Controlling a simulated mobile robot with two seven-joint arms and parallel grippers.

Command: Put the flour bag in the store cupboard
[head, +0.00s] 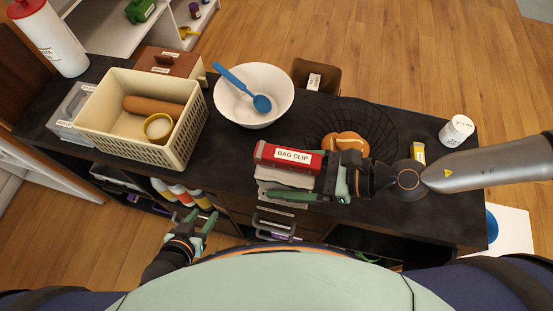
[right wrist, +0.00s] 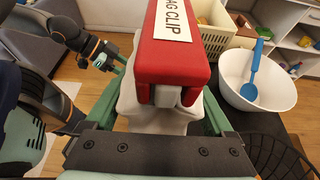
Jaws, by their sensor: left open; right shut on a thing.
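My right gripper (head: 290,183) is shut on a pale bag (head: 284,176), held over the counter's front edge. A red clip labelled "BAG CLIP" (head: 288,156) sits along the top of the bag. In the right wrist view the clip (right wrist: 172,62) covers most of the bag (right wrist: 150,118), with a green finger on each side. No flour label is readable. My left gripper (head: 198,229) is open and empty, in front of the counter at lower left. It also shows in the right wrist view (right wrist: 112,58). I cannot tell which compartment is the store cupboard.
The dark counter (head: 245,150) holds a cream basket (head: 190,135), a white bowl (head: 255,112) with a blue spoon, a black wire basket (head: 325,118) with buns and a white jar (head: 456,131). Drawers and open compartments with bottles (head: 183,192) lie below. A pale door (head: 45,185) stands open at left.

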